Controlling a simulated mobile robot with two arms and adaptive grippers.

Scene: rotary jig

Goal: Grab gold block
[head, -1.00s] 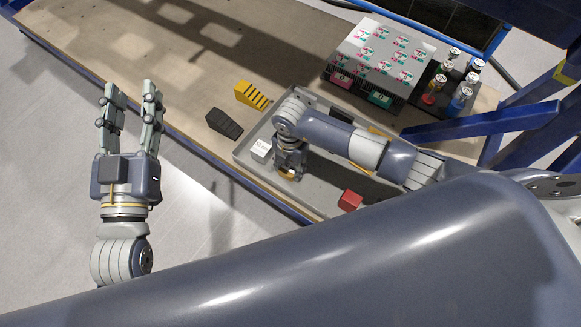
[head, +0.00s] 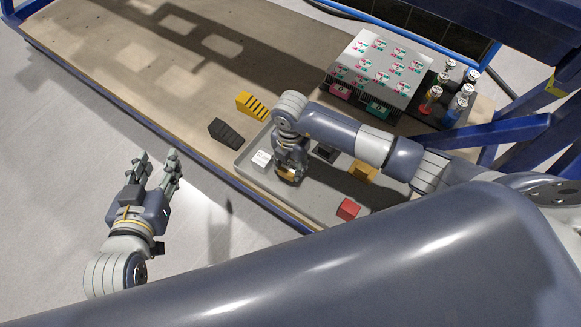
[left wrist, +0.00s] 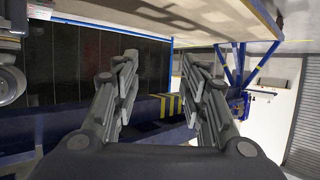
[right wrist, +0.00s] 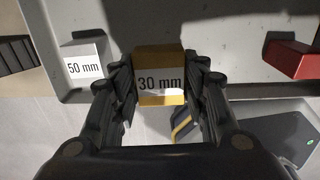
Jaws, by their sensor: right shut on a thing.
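The gold block (right wrist: 160,82), with a "30 mm" label on its face, sits between the two fingers of my right gripper (right wrist: 165,90) in the right wrist view. That gripper is shut on it. In the head view the gold block (head: 285,175) shows partly under my right gripper (head: 290,168), over the grey tray (head: 325,208). I cannot tell whether the block touches the tray floor. My left gripper (head: 160,172) is open and empty, off the table's front edge; its spread fingers also show in the left wrist view (left wrist: 160,85).
In the tray are a white "50 mm" block (head: 261,159), a red block (head: 348,209), a dark block (head: 325,152) and another yellow block (head: 363,172). A labelled rack (head: 375,70) and bottles (head: 456,95) stand back right.

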